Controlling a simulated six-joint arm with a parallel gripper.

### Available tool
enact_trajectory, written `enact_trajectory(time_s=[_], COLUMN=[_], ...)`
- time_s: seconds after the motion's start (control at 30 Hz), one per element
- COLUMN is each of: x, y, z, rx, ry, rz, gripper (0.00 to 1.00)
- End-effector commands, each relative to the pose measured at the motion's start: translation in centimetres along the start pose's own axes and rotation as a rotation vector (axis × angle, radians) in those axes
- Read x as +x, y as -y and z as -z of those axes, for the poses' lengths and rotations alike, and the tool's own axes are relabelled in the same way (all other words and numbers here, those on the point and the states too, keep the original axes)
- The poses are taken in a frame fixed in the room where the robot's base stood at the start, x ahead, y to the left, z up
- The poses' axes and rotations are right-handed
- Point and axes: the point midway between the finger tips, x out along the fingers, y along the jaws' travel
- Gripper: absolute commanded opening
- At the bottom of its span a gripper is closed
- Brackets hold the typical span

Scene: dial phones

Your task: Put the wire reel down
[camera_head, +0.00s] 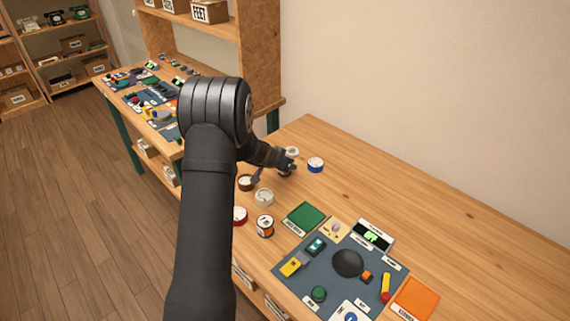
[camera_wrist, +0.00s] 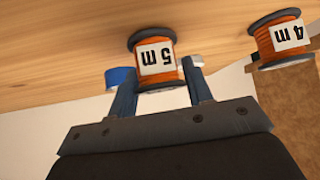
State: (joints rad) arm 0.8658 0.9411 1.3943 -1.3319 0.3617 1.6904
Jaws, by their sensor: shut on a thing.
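In the head view my gripper (camera_head: 287,167) is over the far left part of the wooden table (camera_head: 440,225), among small round items. There the held reel is mostly hidden by the gripper, and I cannot tell its gap to the tabletop. A second orange reel (camera_wrist: 284,38) labelled "4 m" stands to the right in the wrist view, clear of the fingers.
A blue-rimmed round item (camera_head: 315,165) lies just right of my gripper. A grey-white reel (camera_head: 264,197) and a labelled orange reel (camera_head: 265,226) stand nearer. A blue-grey mat (camera_head: 330,285) with phone parts and a green pad (camera_head: 304,217) fill the front. The table's right side is bare.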

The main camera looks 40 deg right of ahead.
Motion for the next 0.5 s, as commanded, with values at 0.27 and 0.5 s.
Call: enact_trajectory(time_s=[0.27, 0.5], x=[0.08, 0.27], y=[-0.01, -0.01], z=[-0.03, -0.23], rx=[0.001, 0.0], ry=[-0.001, -0.001], rz=[0.001, 0.0], gripper=[0.21, 0.68])
